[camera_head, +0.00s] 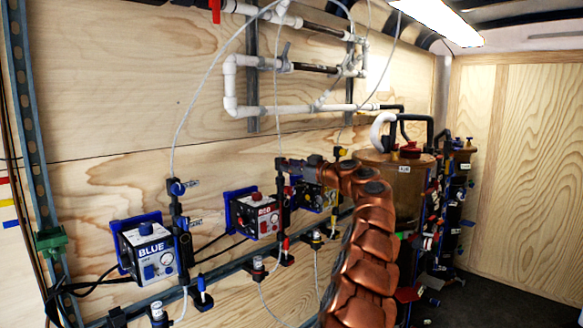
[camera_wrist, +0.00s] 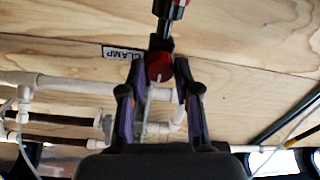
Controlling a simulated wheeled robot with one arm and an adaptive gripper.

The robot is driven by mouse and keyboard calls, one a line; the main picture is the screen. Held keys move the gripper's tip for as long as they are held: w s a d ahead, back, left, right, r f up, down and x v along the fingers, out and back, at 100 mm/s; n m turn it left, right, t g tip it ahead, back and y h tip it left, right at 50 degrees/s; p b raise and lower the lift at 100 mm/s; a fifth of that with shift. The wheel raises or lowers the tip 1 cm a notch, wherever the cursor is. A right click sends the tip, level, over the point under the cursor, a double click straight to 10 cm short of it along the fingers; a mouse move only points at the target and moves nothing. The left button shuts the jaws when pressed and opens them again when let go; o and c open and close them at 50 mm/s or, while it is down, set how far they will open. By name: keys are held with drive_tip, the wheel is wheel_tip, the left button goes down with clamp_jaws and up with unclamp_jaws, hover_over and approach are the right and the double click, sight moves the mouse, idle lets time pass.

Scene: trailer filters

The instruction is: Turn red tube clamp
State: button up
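The red tube clamp shows in the wrist view as a round red knob (camera_wrist: 159,66) on a dark fitting, beside a label reading CLAMP (camera_wrist: 122,53). My gripper (camera_wrist: 160,72) has its two fingers spread on either side of this knob, with the tips level with it. A small gap shows at the left finger; whether the right finger touches is unclear. In the head view my gripper (camera_head: 285,165) is at the top of the post above the red pump box (camera_head: 257,215), and it hides the clamp there.
The blue pump box (camera_head: 150,250) and its blue clamp (camera_head: 177,187) are at left. A yellow pump unit (camera_head: 312,198) sits partly behind my arm. White pipes (camera_head: 240,90) run along the wall above. A brown barrel (camera_head: 400,185) stands at right. Thin tubes hang near the posts.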

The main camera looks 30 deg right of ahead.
clamp_jaws()
drive_tip(key=shift+f+m+b, duration=0.1)
drive_tip(key=shift+m+b, duration=0.7)
drive_tip(key=shift+m, duration=0.4)
drive_tip(key=m, duration=0.4)
drive_tip(key=shift+m, duration=0.4)
drive_tip(key=m+p, duration=0.1)
drive_tip(key=m, duration=0.1)
drive_tip(key=m+p, duration=0.1)
drive_tip(key=m, duration=0.1)
drive_tip(key=shift+r+m, duration=0.2)
drive_tip(key=shift+m, duration=0.1)
drive_tip(key=m+p, duration=0.1)
drive_tip(key=m, duration=0.2)
drive_tip(key=m+p, duration=0.2)
drive_tip(key=m, duration=0.1)
drive_tip(key=shift+f+m+t+h, duration=0.2)
drive_tip(key=shift+m+t+h, duration=0.1)
drive_tip(key=shift+h, duration=0.1)
